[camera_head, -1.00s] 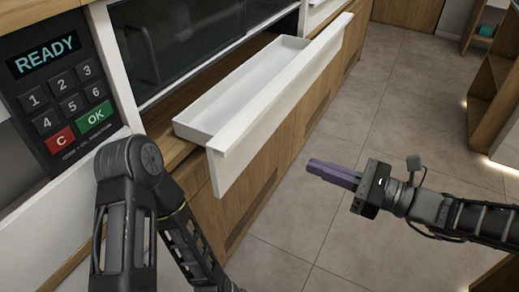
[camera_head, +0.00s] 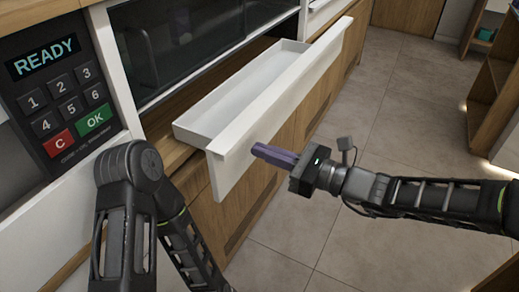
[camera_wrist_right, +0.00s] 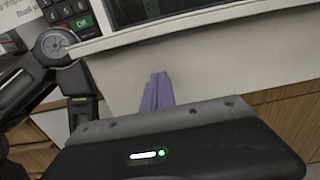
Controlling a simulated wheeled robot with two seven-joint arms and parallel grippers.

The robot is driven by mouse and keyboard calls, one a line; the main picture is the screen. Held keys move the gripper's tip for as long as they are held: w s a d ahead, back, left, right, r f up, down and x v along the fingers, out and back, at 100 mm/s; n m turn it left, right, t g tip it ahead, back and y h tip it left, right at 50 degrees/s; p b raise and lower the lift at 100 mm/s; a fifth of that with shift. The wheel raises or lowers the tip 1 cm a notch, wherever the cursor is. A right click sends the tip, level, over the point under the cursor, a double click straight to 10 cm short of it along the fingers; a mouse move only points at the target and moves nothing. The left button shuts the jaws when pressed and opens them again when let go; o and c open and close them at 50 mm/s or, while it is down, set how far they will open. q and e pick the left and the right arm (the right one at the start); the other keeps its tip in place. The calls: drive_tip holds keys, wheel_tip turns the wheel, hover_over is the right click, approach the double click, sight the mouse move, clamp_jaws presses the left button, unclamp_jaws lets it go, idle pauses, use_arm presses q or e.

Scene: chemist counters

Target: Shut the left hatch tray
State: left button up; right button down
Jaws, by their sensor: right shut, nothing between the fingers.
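The hatch tray (camera_head: 228,100) is a long white drawer that stands pulled out of the counter below a dark glass hatch. It looks empty, and its tall white front panel (camera_head: 236,158) faces the room. My right gripper (camera_head: 256,150) is shut and empty, with its purple fingers pointing at the outer face of that panel. In the right wrist view the purple fingers (camera_wrist_right: 157,92) overlap the white panel (camera_wrist_right: 205,75); I cannot tell whether they touch it. My left arm stands in the lower left, but its gripper is out of the picture.
A keypad (camera_head: 62,85) with a READY display is on the left wall. The dark glass hatch (camera_head: 185,45) is behind the tray. Wooden cabinet fronts (camera_head: 240,205) run beneath it. Tiled floor (camera_head: 380,120) lies open to the right, with wooden shelving (camera_head: 490,95) at the far right.

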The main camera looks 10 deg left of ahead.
drive_tip(key=shift+w+a, duration=0.25)
drive_tip(key=shift+a, duration=0.45)
drive_tip(key=b+x, duration=0.5)
drive_tip(key=x, duration=1.2)
drive_tip(key=shift+a, duration=0.35)
drive_tip(key=shift+r, duration=0.3)
